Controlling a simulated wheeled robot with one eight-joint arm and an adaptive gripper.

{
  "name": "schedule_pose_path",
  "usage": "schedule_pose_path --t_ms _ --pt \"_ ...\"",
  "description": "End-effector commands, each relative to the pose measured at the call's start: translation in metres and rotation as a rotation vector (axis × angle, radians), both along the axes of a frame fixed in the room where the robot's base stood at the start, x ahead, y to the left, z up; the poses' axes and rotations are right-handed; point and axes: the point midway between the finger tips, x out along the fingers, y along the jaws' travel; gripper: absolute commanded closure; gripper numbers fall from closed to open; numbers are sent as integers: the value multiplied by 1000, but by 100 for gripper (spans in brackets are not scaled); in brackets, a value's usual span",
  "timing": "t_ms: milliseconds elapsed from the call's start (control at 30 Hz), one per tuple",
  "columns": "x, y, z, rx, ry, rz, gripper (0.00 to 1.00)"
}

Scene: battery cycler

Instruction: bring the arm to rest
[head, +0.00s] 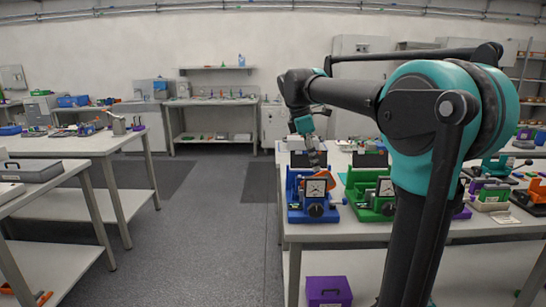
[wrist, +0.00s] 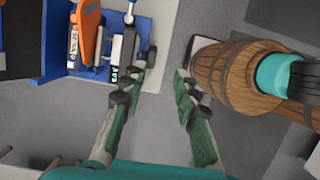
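My arm reaches out over the right-hand bench in the head view, bent, with my gripper (head: 316,156) hanging down by the blue cycler fixture (head: 295,213). The blue fixture (wrist: 56,66) is at the upper left there, beside the left finger. It has an orange part (wrist: 91,28) and dark and white parts in it. I cannot tell whether the left finger touches the fixture.
A green fixture (head: 371,211) stands right of the blue one on the white bench (head: 345,231). A purple box (head: 328,292) sits on the shelf below. More fixtures crowd the bench to the right. Benches line the left. The floor (head: 215,215) between is clear.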

Motion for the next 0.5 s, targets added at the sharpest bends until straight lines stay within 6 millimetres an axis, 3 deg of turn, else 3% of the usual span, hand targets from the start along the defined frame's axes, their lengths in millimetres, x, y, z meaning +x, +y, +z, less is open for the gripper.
schedule_pose_path --t_ms 267,500 --pt "-11 -9 -30 36 -61 -123 70" --pt "-28 -20 -72 89 -143 -298 70"
